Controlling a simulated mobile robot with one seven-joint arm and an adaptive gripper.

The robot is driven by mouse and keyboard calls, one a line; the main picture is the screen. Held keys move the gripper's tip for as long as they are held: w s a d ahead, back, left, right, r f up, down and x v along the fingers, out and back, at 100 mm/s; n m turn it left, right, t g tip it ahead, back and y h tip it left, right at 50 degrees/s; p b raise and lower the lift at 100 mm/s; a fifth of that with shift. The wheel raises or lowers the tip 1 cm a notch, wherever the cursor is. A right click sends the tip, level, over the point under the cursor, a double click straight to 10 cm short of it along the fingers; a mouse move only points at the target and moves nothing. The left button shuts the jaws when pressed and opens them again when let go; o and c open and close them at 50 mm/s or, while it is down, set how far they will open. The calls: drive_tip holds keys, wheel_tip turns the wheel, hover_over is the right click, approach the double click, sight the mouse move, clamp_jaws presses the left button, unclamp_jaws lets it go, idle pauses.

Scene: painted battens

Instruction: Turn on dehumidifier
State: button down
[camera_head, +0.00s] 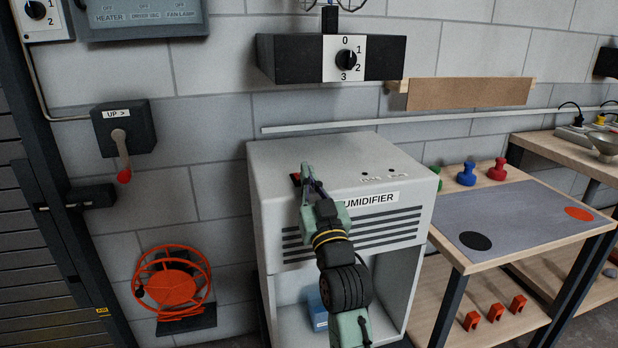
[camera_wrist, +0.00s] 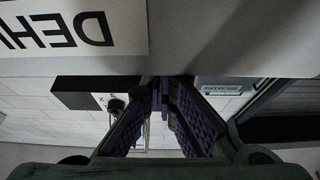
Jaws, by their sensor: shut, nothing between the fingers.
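The dehumidifier (camera_head: 342,220) is a pale grey box against the block wall, with a white label partly hidden by my arm. A small red switch (camera_head: 296,179) shows at the left of its top. My gripper (camera_head: 306,169) is at the top left of the dehumidifier, right beside the red switch; I cannot tell whether it touches it. In the wrist view the purple fingers (camera_wrist: 164,88) are together with nothing between them, close to the dehumidifier's label (camera_wrist: 72,30). The switch does not show in the wrist view.
A dark box with a 0-to-3 dial (camera_head: 346,60) hangs above the dehumidifier. A lever box marked UP (camera_head: 124,128) and a red reel (camera_head: 172,287) are at left. A workbench (camera_head: 512,205) with coloured knobs stands close at right. A thin rail (camera_head: 330,124) runs behind.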

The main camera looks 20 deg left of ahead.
drive_tip(key=v, duration=0.8)
idle(0.4)
drive_tip(key=shift+g+h, duration=0.6)
drive_tip(key=shift+g, duration=0.3)
drive_tip(key=r+b, duration=0.1)
drive_tip(key=r, duration=0.1)
drive_tip(key=r+b, duration=0.1)
drive_tip(key=s+r+b, duration=0.1)
drive_tip(key=r, duration=0.1)
drive_tip(key=shift+d+r+b, duration=0.3)
drive_tip(key=shift+w, duration=0.1)
